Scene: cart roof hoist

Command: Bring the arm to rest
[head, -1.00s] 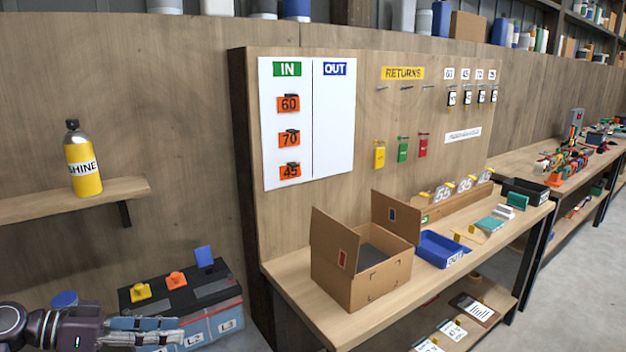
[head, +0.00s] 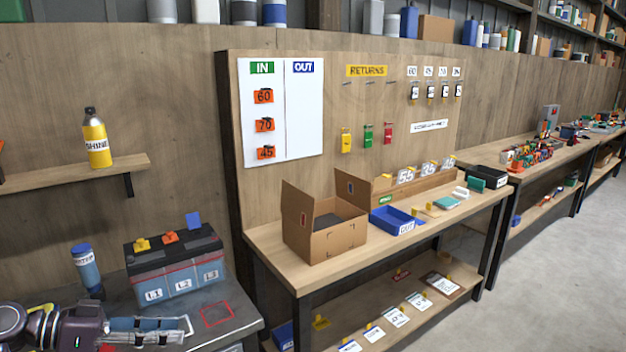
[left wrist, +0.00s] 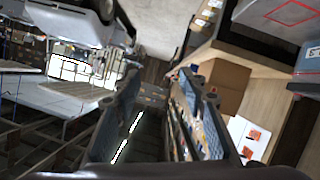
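My left gripper (head: 186,330) is at the bottom left of the head view. It points right, in front of the battery block and over or beside the dark bench top; its height above the bench cannot be told. In the left wrist view its two blue-grey fingers (left wrist: 160,82) stand apart with nothing between them, so it is open and empty. My right gripper is in neither current view.
The dark bench (head: 240,318) holds a battery block (head: 178,272), a blue bottle (head: 87,268) and a red square outline (head: 217,314). A wooden workbench (head: 290,268) with a cardboard box (head: 322,240) and blue tray (head: 380,222) stands right. Grey floor (head: 535,275) is clear.

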